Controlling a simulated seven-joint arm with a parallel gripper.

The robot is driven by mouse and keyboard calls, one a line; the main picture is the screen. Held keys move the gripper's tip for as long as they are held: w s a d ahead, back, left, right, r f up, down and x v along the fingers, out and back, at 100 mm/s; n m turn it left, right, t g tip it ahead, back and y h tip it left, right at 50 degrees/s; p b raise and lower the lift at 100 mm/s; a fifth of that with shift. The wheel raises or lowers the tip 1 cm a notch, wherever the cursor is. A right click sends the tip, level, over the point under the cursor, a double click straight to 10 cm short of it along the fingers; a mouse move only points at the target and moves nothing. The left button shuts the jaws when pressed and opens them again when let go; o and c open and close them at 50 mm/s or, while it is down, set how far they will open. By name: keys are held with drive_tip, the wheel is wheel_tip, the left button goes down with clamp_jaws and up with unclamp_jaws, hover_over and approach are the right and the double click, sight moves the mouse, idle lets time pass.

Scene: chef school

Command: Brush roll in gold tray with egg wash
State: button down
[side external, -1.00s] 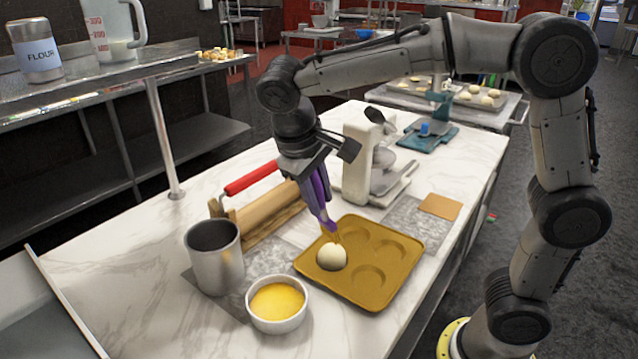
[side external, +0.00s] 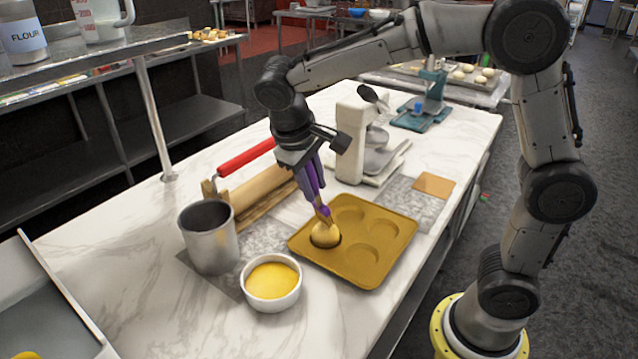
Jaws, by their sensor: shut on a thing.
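The gold tray (side external: 372,271) lies on the marble table and has several round wells. The roll (side external: 325,236) sits in the tray's near-left well and now looks golden yellow. My gripper (side external: 311,190) is shut on a purple-handled brush (side external: 318,203), held tilted above the tray. The brush's bristle end is at the top of the roll and seems to touch it. A white bowl (side external: 272,304) of yellow egg wash (side external: 272,279) stands on the table to the left of the tray.
A metal canister (side external: 209,238) stands left of the tray. Behind it lie a rolling pin with a red handle (side external: 246,157) and a wooden board. A white scale-like appliance (side external: 350,142) stands behind the tray. A tan square (side external: 434,185) lies at the back right.

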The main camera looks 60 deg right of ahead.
drive_tip(key=shift+s+a+f, duration=0.1)
drive_tip(key=shift+a+f, duration=0.15)
drive_tip(key=shift+a, duration=0.45)
drive_tip(key=shift+s+d+r, duration=0.1)
drive_tip(key=shift+s+d, duration=0.05)
drive_tip(key=shift+d, duration=0.45)
drive_tip(key=shift+s+d+r, duration=0.1)
drive_tip(key=shift+d, duration=0.45)
drive_tip(key=shift+d+r, duration=0.15)
drive_tip(key=shift+r, duration=3.9)
